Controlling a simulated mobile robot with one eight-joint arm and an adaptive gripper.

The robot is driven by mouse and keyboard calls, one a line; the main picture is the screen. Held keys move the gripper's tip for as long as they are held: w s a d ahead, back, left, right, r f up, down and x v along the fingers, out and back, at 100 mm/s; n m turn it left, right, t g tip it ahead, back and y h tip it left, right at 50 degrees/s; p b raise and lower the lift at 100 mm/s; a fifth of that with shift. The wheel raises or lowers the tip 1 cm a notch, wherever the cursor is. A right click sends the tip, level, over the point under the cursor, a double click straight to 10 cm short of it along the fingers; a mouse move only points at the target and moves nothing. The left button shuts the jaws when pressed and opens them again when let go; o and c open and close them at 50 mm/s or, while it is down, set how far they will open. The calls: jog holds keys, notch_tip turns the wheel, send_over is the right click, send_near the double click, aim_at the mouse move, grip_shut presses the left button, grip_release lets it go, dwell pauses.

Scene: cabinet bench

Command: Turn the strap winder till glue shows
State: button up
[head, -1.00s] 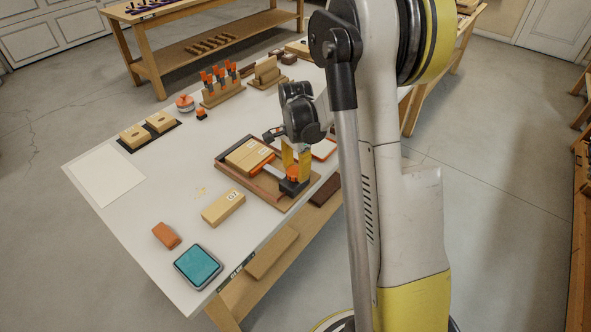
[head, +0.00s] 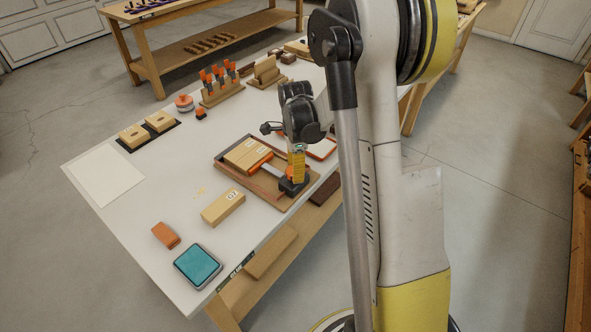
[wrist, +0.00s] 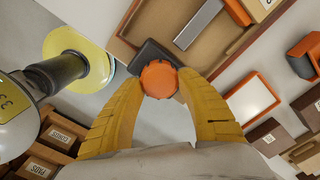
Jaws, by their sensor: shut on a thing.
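The strap winder's round orange knob (wrist: 159,79) sits on a dark body (wrist: 150,55) at the tray's near corner. The dark body also shows in the head view (head: 293,188). My gripper (wrist: 159,84) is shut on the knob, with a yellow finger on each side. In the head view my gripper (head: 297,175) comes down from above and mostly hides the knob. A pale grey strap or bar (head: 272,171) runs from the winder to wooden blocks (head: 247,154) with an orange edge piece. I cannot make out glue at the joint.
The brown tray (head: 262,192) holds the blocks. A loose wooden block (head: 223,207), an orange-brown block (head: 166,235) and a teal pad (head: 198,266) lie nearer. Orange-handled clamps (head: 220,82) stand farther back. A white sheet (head: 105,175) lies on the left.

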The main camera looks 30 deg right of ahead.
jog(key=o, duration=1.2)
notch_tip(320, 180, up, 12)
dwell(0.9)
